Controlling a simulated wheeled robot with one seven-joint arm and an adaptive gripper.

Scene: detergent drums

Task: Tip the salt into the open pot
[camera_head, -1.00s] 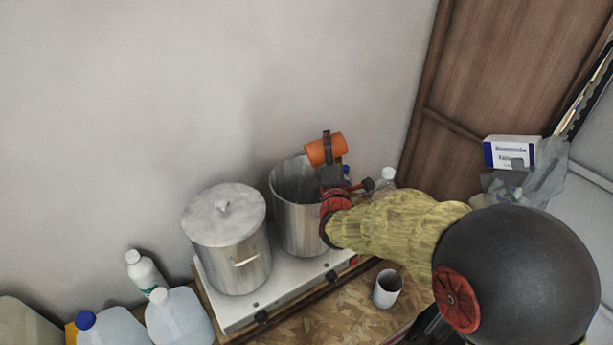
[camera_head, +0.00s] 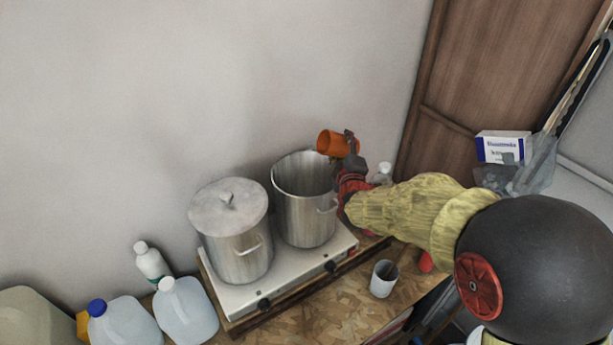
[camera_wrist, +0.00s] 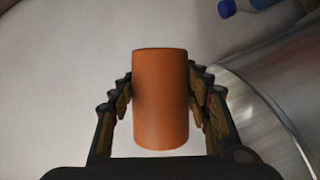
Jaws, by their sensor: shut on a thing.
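My gripper (camera_head: 352,148) is shut on an orange cylindrical container (camera_head: 334,143). In the wrist view the container (camera_wrist: 160,100) sits between both fingers. In the head view it is held tilted, its mouth facing left, above the right part of the rim of the open pot (camera_head: 305,205). The open pot is a tall metal pot on the right side of the hot plate. Its inner far wall shows, but its bottom is hidden. The pot's rim also shows in the wrist view (camera_wrist: 262,118). I cannot see any salt.
A lidded metal pot (camera_head: 236,238) stands left of the open pot on the white hot plate (camera_head: 288,279). A white cup (camera_head: 383,279) stands on the wooden board. Jugs (camera_head: 185,312) and a white bottle (camera_head: 150,262) are at lower left. A box (camera_head: 502,147) is at right.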

